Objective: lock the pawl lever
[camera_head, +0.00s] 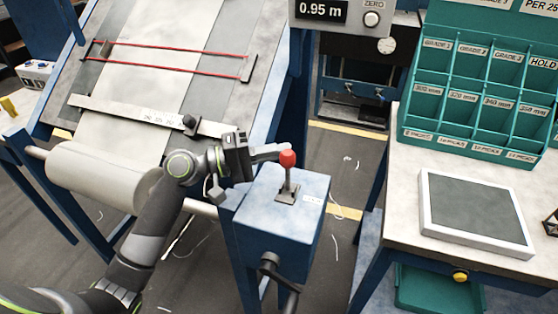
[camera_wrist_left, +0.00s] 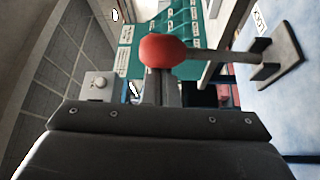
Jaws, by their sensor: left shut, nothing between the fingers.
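The pawl lever (camera_head: 288,160) has a red knob and a short metal stem, and stands on a dark base plate on top of the blue box. Its red knob also shows large in the left wrist view (camera_wrist_left: 163,50), with the stem running right to the plate. My left gripper (camera_head: 284,150) is shut and empty, with its fingertips right at the knob. In the left wrist view the fingers (camera_wrist_left: 167,88) reach up to the knob; I cannot tell whether they touch it. My right gripper is in neither view.
The blue box (camera_head: 255,215) carries a black crank (camera_head: 272,265) on its front. Left of it are a fabric roll (camera_head: 105,175) and a sloped frame with red cords (camera_head: 170,55). On the right, a table holds a framed grey pad (camera_head: 475,210) and a teal sorting rack (camera_head: 480,90).

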